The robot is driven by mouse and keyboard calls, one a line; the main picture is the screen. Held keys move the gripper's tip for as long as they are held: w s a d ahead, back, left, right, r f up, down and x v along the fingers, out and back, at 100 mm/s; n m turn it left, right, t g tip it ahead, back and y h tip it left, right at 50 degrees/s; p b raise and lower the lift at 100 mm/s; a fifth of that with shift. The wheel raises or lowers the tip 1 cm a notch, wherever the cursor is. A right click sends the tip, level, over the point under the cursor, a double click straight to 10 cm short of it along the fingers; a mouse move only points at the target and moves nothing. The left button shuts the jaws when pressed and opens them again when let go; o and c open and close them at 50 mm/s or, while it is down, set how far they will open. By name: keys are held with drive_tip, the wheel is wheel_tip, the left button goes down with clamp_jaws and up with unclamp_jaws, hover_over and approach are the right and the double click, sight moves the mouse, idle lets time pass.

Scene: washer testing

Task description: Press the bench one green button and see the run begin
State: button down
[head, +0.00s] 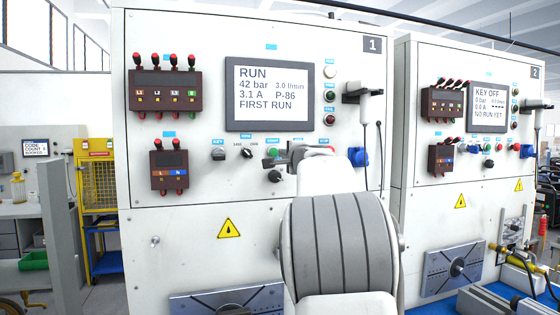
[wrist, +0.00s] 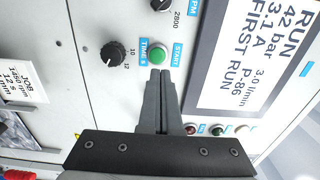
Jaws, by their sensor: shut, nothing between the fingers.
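Bench one (head: 190,90) is the tall white cabinet marked 1. Its screen (head: 270,92) reads RUN, 42 bar, 3.0 l/min, 3.1 A, P-86, FIRST RUN; the same screen shows sideways in the wrist view (wrist: 235,70). The green START button (head: 272,152) is below the screen and shows clearly in the wrist view (wrist: 158,55). My gripper (wrist: 160,73) is shut and empty, its fingertips right at the button's edge in the picture. I cannot tell whether they touch it. In the head view my arm hides part of the panel.
A black TIME knob (wrist: 114,53) sits beside the button.

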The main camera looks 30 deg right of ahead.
drive_tip(key=b+v, duration=0.2)
drive_tip(key=v, duration=0.4)
drive_tip(key=shift+s, duration=0.3)
idle(1.1)
